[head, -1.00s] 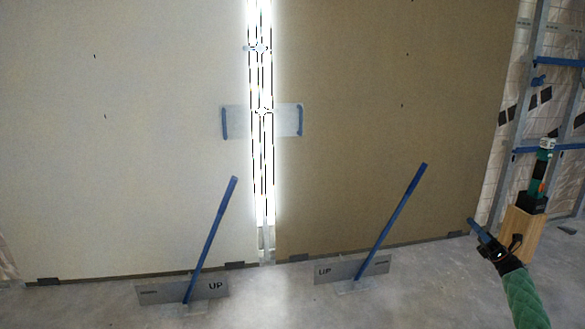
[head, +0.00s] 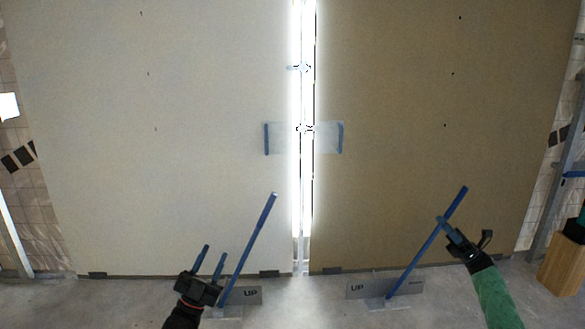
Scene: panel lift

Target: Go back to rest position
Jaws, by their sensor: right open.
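My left gripper (head: 214,251) is at the lower left in the head view, its two fingers apart and pointing up, with nothing between them. It is left of the left blue lever (head: 252,240). My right gripper (head: 443,223) is at the lower right, open, its tip overlapping the right blue lever (head: 420,255) in the picture. I cannot tell whether they touch. Each lever rises tilted to the right from a grey plate marked UP, the left plate (head: 250,296) partly hidden by my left gripper and the right plate (head: 358,289) clear.
A pale panel (head: 150,180) and a brown panel (head: 420,130) stand upright behind the levers, a bright gap between them. A translucent plate with blue ends (head: 285,139) spans the gap. A wooden block (head: 562,268) stands at the right edge. The concrete floor between the grippers is partly clear.

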